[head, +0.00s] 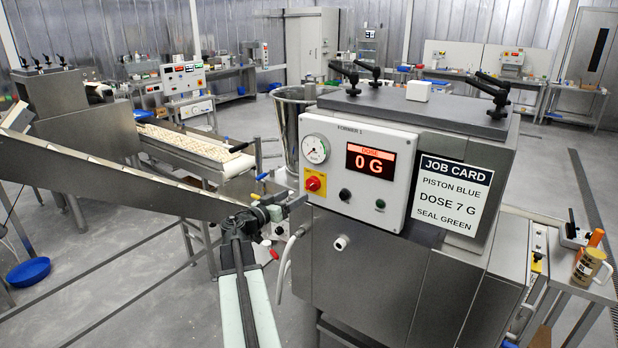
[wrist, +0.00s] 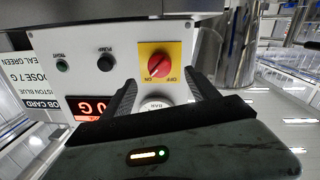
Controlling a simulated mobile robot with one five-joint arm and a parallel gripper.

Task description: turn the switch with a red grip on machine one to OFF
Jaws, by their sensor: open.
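The switch with a red grip (head: 314,183) sits on a yellow plate at the lower left of the white panel of the machine marked "FORMER 1" (head: 385,150). In the wrist view, which is upside down, the red grip (wrist: 158,64) lies slanted, its lower-left end toward the ON label; OFF is at the lower right. My gripper (wrist: 163,80) is open and empty, its fingers apart in front of the panel, below the switch in that picture. In the head view my gripper (head: 272,212) is left of and below the switch, apparently not touching it.
A round gauge (head: 315,149) is close above the switch, and a display reading 0 G (head: 367,163) is to its right. Black and green buttons are beside it. A white hose (head: 287,262) hangs below left. A conveyor (head: 195,150) stands at the left.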

